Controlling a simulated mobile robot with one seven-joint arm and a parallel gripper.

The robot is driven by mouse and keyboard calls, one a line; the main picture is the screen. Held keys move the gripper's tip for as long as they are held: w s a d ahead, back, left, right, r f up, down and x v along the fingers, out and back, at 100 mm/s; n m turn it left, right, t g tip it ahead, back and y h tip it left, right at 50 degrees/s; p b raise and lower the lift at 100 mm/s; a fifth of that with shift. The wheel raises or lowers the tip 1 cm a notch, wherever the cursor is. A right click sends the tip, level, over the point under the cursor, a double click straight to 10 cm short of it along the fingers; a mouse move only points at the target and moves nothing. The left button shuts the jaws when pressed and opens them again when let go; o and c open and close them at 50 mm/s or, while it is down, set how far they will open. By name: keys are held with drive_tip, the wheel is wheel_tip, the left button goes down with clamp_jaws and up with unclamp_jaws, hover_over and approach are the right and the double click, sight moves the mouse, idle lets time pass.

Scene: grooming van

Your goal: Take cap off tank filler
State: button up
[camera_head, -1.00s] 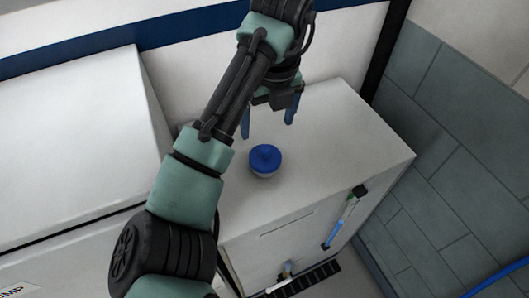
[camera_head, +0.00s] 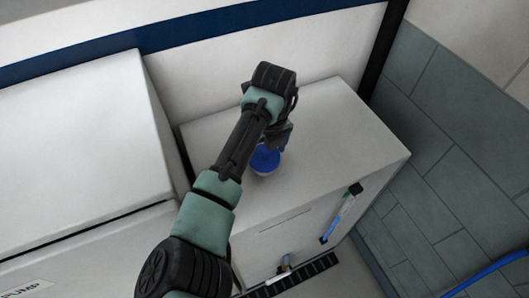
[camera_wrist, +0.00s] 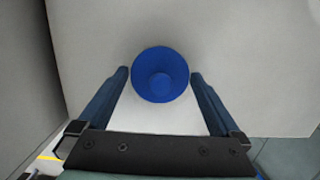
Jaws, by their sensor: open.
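The blue round cap (camera_head: 265,159) sits on the short pale filler neck on top of the white tank (camera_head: 340,140). In the wrist view the cap (camera_wrist: 160,75) lies just beyond and between the tips of my gripper (camera_wrist: 160,75). The fingers are open, one on each side, with a gap on both sides of the cap. In the head view my gripper (camera_head: 276,140) is low over the tank, and my wrist hides most of the fingers and the back of the cap.
A sight tube with blue liquid (camera_head: 340,215) is on the tank's front, and a small tap (camera_head: 285,268) is below. The tank top right of the cap is clear.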

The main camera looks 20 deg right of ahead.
drive_tip(key=c, duration=0.9)
drive_tip(key=shift+c, duration=0.2)
drive_tip(key=shift+r, duration=0.15)
